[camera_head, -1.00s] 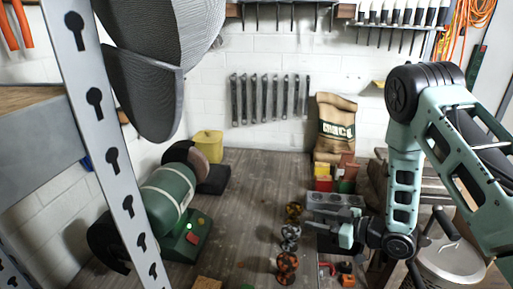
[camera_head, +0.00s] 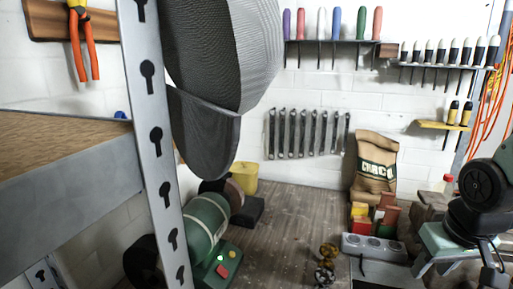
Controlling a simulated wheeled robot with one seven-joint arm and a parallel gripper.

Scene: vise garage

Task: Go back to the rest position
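My arm (camera_head: 480,195) shows at the right edge, with a dark round joint and a pale teal part (camera_head: 448,240) below it. This teal part is at the lower right, in front of the grey block with round holes and the sacks. It is partly cut off by the frame, and I cannot make out clearly whether fingertips are open or shut. No held object is visible.
A green bench grinder (camera_head: 208,225) stands at the lower left. A paper sack (camera_head: 374,165), small boxes (camera_head: 362,215) and a grey block (camera_head: 375,247) stand right.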

